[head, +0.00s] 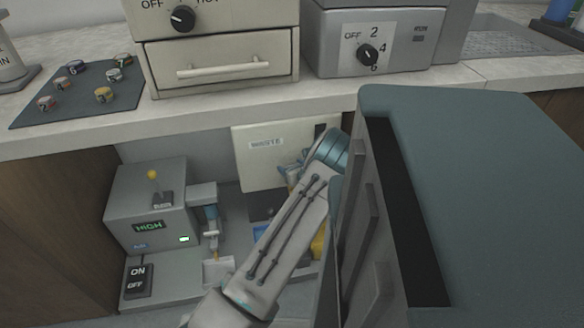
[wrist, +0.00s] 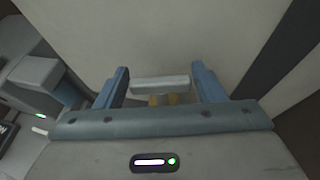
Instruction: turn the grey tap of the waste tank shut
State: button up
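The waste tank (head: 250,170) is a cream box labelled WASTE under the counter in the head view. Its pale wall (wrist: 160,35) fills the wrist view. The tap (wrist: 160,84) shows in the wrist view as a light grey crossbar with brass-coloured parts below it. My gripper (wrist: 162,82) is open, with one blue finger on each side of the tap and a gap at each end of the bar. In the head view my gripper (head: 290,170) is at the tank's front, partly behind my arm; the tap cannot be made out there.
A grey machine (head: 145,210) with a HIGH display and an ON/OFF switch stands left of the tank. A large teal-topped cabinet (head: 470,190) is close on the right of my arm. The counter edge (head: 190,118) runs above. Something yellow (head: 318,245) shows below, partly hidden.

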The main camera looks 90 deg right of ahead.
jog(key=c, duration=0.6)
jog(key=shift+w+m+g+h+b, duration=0.15)
jog(key=shift+m+g+h+b, duration=0.55)
jog(key=shift+m+g+b, duration=0.45)
jog(key=shift+m+g, duration=0.25)
jog(key=shift+g, duration=0.1)
jog(key=shift+r, duration=0.1)
jog(key=o, duration=0.7)
